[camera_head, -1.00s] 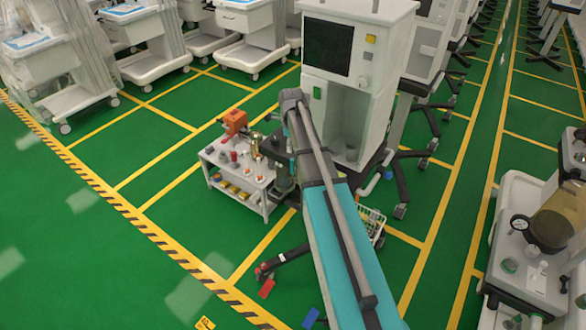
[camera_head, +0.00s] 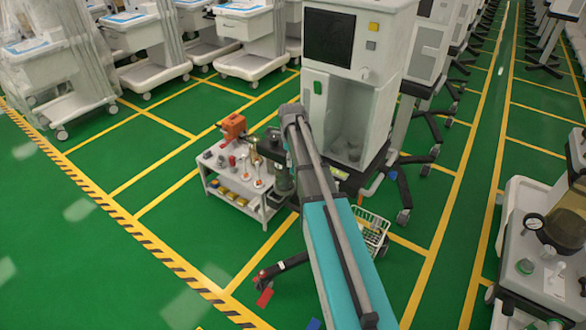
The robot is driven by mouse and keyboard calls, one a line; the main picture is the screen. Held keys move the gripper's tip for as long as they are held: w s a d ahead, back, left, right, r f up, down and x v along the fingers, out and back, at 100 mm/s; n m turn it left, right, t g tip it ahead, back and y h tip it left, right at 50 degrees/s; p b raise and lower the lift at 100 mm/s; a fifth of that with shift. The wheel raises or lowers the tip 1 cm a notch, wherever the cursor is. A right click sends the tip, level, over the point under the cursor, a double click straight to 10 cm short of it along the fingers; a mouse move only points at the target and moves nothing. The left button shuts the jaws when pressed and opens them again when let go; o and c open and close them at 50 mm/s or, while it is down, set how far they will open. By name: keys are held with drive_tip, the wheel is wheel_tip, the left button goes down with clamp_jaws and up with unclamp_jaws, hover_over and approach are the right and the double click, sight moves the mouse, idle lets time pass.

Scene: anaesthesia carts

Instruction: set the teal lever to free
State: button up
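I cannot make out a teal lever; the only clear teal surface is on my own arm. My arm reaches forward from the bottom of the picture, and its dark end with my gripper (camera_head: 268,150) is over the right end of a small white cart (camera_head: 234,205). The fingers are too small and too dark to tell open from shut. On the cart's top stand an orange block-shaped device (camera_head: 233,125), a small red item (camera_head: 232,161) and several small fittings. My arm hides part of the cart's right side and the floor behind it.
A tall white anaesthesia machine (camera_head: 385,75) stands just behind my arm. A wire basket (camera_head: 371,228) is right of the arm. A dark leg (camera_head: 282,268) lies low near a red tag (camera_head: 264,297). Another cart (camera_head: 520,250) is at right. Green floor at left is clear.

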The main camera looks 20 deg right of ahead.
drive_tip(key=shift+f+b, duration=0.85)
drive_tip(key=shift+f, duration=0.3)
clamp_jaws()
